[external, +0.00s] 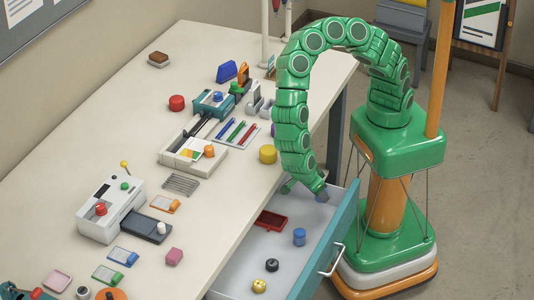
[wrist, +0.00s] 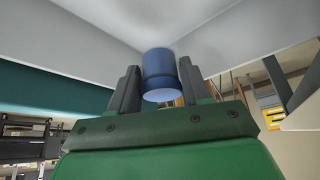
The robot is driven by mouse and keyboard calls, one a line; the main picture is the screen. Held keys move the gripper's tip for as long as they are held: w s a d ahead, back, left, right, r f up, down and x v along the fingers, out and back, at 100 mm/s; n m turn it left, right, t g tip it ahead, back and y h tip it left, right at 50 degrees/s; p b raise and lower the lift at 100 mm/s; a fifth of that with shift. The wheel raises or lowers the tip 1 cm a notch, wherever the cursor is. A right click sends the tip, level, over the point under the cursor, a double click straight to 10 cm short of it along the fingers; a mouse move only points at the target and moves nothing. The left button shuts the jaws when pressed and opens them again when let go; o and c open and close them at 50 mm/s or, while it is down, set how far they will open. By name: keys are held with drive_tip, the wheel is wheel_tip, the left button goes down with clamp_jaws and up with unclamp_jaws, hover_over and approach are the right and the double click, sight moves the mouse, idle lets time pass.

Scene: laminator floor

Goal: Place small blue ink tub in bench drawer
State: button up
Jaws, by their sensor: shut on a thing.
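My gripper (external: 318,192) is at the end of the green arm, over the far end of the open bench drawer (external: 232,275). It is shut on a small blue ink tub (external: 322,197), which shows as a dull blue cylinder between the two dark fingers in the wrist view (wrist: 159,72). The tub is partly hidden in the external view. In the wrist view, pale drawer walls meet in a corner behind the tub. Whether the tub touches the drawer floor, I cannot tell. Another blue tub (external: 299,237) stands inside the drawer, apart from my gripper.
The drawer also holds a red tray (external: 271,221), a black round item (external: 272,265) and a yellow one (external: 259,286). Its teal front (external: 322,250) has a handle.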

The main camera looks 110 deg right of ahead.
hover_over(315, 219)
drive_tip(key=w, duration=0.2)
drive_tip(key=shift+a+f, duration=0.2)
drive_tip(key=shift+f, duration=3.35)
drive_tip(key=o, duration=1.2)
drive_tip(key=shift+f, duration=0.1)
drive_tip(key=shift+c, duration=0.2)
